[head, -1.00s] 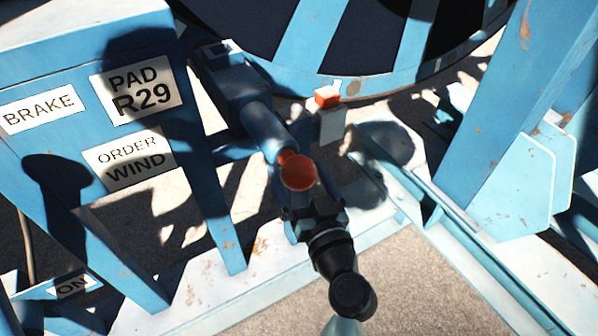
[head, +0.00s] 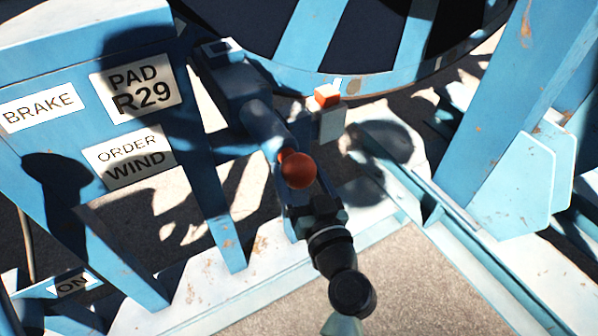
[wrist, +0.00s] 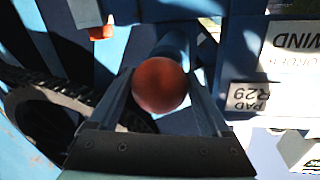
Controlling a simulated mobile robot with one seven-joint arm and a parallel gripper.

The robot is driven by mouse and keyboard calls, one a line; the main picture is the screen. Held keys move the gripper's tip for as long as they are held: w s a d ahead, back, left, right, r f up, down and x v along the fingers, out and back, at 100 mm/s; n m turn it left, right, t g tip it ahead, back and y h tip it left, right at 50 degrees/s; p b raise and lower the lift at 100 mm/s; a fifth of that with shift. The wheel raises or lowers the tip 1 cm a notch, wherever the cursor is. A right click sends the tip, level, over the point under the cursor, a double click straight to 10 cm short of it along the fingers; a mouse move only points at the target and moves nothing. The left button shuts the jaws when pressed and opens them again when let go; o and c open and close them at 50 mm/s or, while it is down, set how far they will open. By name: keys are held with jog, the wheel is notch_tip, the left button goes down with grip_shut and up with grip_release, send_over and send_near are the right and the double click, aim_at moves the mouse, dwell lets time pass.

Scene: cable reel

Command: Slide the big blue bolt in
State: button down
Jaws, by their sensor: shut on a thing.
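The big blue bolt (head: 264,124) is a thick blue cylinder in a blue housing (head: 228,75), left of the middle in the head view. A red-orange ball knob (head: 298,170) sits on a short red stem at its near end. My gripper (head: 301,182) reaches the knob from below right. In the wrist view the knob (wrist: 161,85) lies between the two fingers of my gripper (wrist: 162,88), which is shut on it. The blue cylinder (wrist: 172,46) shows behind the knob. The bolt's far end is hidden in the housing.
A grey block with an orange top (head: 327,97) stands just right of the bolt. A blue cabinet (head: 60,60) with labels is at left. The large reel (head: 310,45) is behind, and a blue frame post (head: 500,130) stands at right. Bare ground (head: 400,280) lies in front.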

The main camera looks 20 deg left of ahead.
aim_at(272, 139)
jog(key=b+x, duration=0.1)
jog(key=x, duration=0.2)
jog(key=s+a+b+x, duration=0.1)
jog(key=b+x, duration=0.1)
jog(key=x, duration=0.1)
jog(key=b+x, duration=0.1)
jog(key=x, duration=0.2)
jog(key=shift+w+a+f, duration=0.1)
jog(key=shift+a+f, duration=0.05)
jog(key=shift+a, duration=0.3)
jog(key=shift+w+a+b, duration=0.25)
jog(key=shift+a+b, duration=0.05)
jog(key=shift+b, duration=0.05)
jog(key=shift+r, duration=0.25)
jog(key=shift+c, duration=0.7)
grip_release()
jog(key=shift+a, duration=0.1)
jog(key=shift+o, duration=0.7)
jog(key=shift+w+a+f, duration=0.1)
jog(key=shift+w+f, duration=0.05)
